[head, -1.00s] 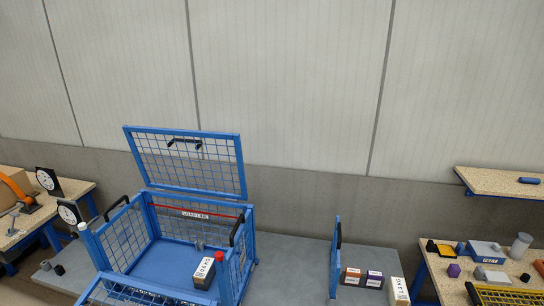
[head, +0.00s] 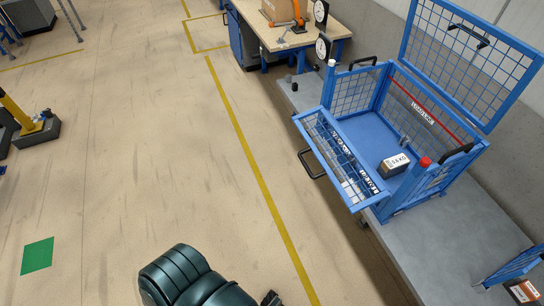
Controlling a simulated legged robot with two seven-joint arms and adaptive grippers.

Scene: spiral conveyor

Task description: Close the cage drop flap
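The blue wire cage (head: 391,198) stands on the grey bench at the right. Its drop flap (head: 323,163), a blue mesh frame with white lettered labels, is folded down and outward on the side facing the open floor. A black handle (head: 311,166) sticks out from the flap's outer edge. The cage's mesh lid (head: 470,60) is raised. A dark box with a white label (head: 394,165) and a small grey piece lie inside. Part of my dark arm shows at the bottom, well apart from the cage. Neither gripper clearly shows.
The grey bench (head: 440,240) runs along the wall, with a blue divider (head: 515,264) and a small box (head: 523,291) at the lower right. A workbench (head: 305,37) stands beyond the cage.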

